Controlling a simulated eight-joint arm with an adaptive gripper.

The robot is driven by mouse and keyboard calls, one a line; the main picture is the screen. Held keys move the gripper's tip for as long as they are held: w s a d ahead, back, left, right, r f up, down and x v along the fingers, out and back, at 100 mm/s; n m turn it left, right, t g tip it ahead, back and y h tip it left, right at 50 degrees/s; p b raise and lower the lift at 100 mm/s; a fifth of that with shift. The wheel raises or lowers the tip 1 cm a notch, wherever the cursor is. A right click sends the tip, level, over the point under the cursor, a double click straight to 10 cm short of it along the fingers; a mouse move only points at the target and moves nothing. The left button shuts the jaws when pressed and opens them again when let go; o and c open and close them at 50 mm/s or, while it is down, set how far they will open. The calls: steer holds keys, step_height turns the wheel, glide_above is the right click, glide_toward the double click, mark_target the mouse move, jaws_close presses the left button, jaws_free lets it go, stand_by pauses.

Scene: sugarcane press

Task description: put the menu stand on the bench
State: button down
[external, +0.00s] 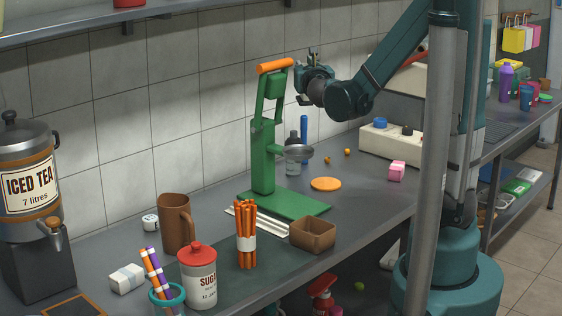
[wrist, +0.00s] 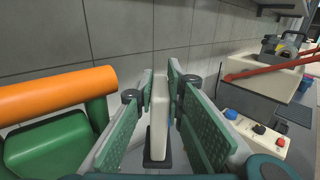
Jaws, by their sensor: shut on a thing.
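My gripper (external: 308,78) is raised above the bench (external: 362,203), just right of the orange handle of the green press. In the wrist view my gripper (wrist: 160,90) is shut on a thin white upright panel with a dark foot, seen nearly edge-on, which looks like the menu stand (wrist: 159,118). Its printed face cannot be seen. In the external view the held stand is mostly hidden by the gripper and too small to make out.
The green press (external: 264,155) with its orange handle (external: 275,65) stands close left of my gripper. A white control box (external: 392,145), pink block (external: 397,171), orange disc (external: 326,184) and brown tray (external: 313,234) are on the bench. Bare bench lies right of the disc.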

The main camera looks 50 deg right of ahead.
steer(key=w+d+f+n+t+y+b, duration=0.1)
steer(key=w+d+f+n+t+y, duration=0.15)
steer(key=w+d+f, duration=0.4)
steer(key=w+d+f+n+t+y+b, duration=0.1)
steer(key=w+d+y, duration=0.25)
steer(key=d, duration=0.65)
steer(key=s+d+f+n+y, duration=0.2)
steer(key=s+d+f, duration=0.2)
steer(key=d+f, duration=0.2)
steer(key=s+d+f+n+y+b, duration=0.1)
steer(key=s+d+f, duration=0.4)
steer(key=d, duration=0.5)
steer(key=shift+s+d+f+n+t+y, duration=0.35)
steer(key=shift+f+n+y, duration=0.4)
steer(key=shift+y, duration=0.55)
steer(key=shift+w, duration=0.15)
step_height(320, 180, down, 6)
steer(key=b, duration=0.1)
steer(key=shift+b, duration=0.4)
steer(key=shift+f, duration=0.1)
steer(key=shift+f+b, duration=0.45)
steer(key=shift+f, duration=1.4)
